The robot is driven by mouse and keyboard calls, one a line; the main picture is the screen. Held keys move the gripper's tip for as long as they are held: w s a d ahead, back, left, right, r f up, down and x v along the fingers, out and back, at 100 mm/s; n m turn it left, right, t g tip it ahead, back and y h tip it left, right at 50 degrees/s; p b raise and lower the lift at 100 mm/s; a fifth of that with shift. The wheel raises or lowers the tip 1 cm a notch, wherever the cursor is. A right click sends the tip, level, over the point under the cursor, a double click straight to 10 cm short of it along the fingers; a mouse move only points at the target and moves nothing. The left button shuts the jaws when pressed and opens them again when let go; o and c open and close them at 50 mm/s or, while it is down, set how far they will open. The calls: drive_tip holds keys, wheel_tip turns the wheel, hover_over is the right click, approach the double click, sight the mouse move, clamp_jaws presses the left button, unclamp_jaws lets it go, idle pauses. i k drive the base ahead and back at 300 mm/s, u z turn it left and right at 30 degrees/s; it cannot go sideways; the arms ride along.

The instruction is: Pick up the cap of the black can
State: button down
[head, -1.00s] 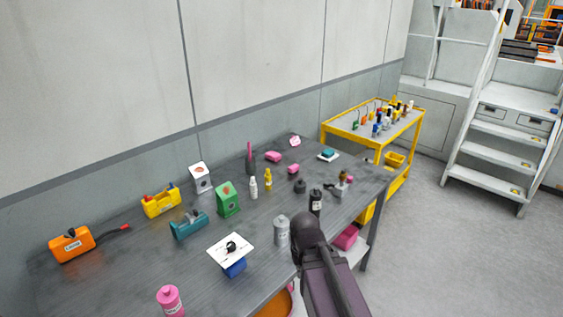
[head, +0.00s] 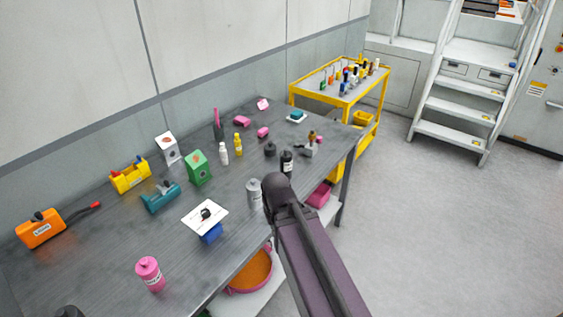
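The black can (head: 286,163) stands upright near the front edge of the grey table, right of the grey can (head: 254,194). It has a pale label, and its top is dark. I cannot make out the cap apart from the can at this size. A short dark round object (head: 270,149) sits just behind and left of it; I cannot tell what it is. My dark arm rises from the bottom and its rounded end shows in front of the table, just below the black can. My gripper is not visible.
The grey table (head: 110,235) also bears a pink can (head: 150,274), a white card (head: 205,216) on a blue block, a green box (head: 198,167) and a teal holder (head: 160,197). A yellow cart (head: 340,100) stands behind. Floor to the right is clear up to the steps (head: 455,110).

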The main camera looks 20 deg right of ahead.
sight(270, 149)
drive_tip(key=k, duration=0.65)
drive_tip(key=z, duration=0.55)
drive_tip(key=i, duration=1.8)
drive_tip(key=u, duration=0.55)
